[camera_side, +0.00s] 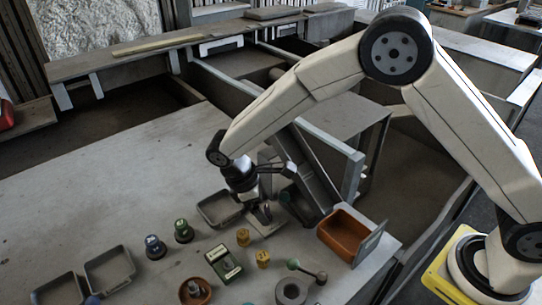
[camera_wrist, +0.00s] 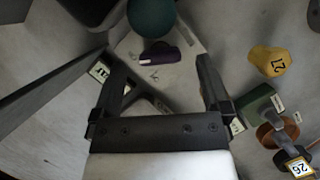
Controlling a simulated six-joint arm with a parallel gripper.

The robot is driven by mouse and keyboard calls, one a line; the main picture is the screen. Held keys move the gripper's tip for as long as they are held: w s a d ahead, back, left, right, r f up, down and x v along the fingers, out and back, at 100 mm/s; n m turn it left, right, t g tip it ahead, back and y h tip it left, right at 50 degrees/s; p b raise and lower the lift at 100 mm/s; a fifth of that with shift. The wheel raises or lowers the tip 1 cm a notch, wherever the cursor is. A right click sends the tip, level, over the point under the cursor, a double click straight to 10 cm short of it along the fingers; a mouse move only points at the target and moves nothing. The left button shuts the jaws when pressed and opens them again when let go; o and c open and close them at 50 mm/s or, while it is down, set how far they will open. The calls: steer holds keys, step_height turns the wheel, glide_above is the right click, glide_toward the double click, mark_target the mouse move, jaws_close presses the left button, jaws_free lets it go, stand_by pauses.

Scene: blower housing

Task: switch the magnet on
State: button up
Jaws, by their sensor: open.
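My gripper (camera_wrist: 160,68) is open, with one finger on each side of a pale grey plate (camera_wrist: 160,72). A dark purple piece (camera_wrist: 161,54) lies on the plate, between and slightly beyond the fingertips in the wrist view; it may be the magnet's switch, but I cannot tell. A teal ball (camera_wrist: 151,17) sits just beyond it. In the side view my gripper (camera_side: 258,206) is low over the table, close to the pale plate (camera_side: 267,222). Contact cannot be made out, and the jaws hold nothing visible.
An orange-brown bin (camera_side: 341,238) stands to the right. Shallow trays (camera_side: 110,270) sit at the left. A dark slanted panel (camera_side: 310,175) rises close behind my gripper.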

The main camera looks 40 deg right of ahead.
steer(key=v, duration=0.6)
steer(key=shift+r, duration=0.2)
steer(key=shift+w+a, duration=0.1)
steer(key=w+d+r+m+t+y, duration=0.3)
steer(key=r+m+t, duration=0.2)
steer(key=r+m, duration=0.2)
steer(key=w+d+r+m+t+y, duration=0.2)
steer(key=w+d+r+m+t, duration=0.1)
steer(key=r+m+t, duration=0.4)
steer(key=s+d+f+g, duration=0.1)
steer(key=s+d, duration=0.1)
steer(key=s+d+f+n+g, duration=0.1)
steer(key=s+d+f, duration=0.1)
steer(key=s, duration=0.1)
steer(key=s+d+f+g, duration=0.1)
steer(key=s+d+f, duration=0.1)
steer(key=d, duration=0.1)
steer(key=shift+s+d+f+h, duration=0.1)
steer(key=shift+s+f+h, duration=0.15)
steer(key=shift+s+h, duration=0.05)
steer(key=s+d+f+n+g, duration=0.1)
steer(key=s+d+f+g, duration=0.1)
steer(key=s, duration=0.4)
steer(key=s+d+f+n+g, duration=0.1)
steer(key=s+d+f, duration=0.2)
steer(key=s+f, duration=0.2)
steer(key=shift+s+d+f+g+h, duration=0.15)
steer(key=shift+s+f+g+h, duration=0.2)
steer(key=shift+s, duration=0.65)
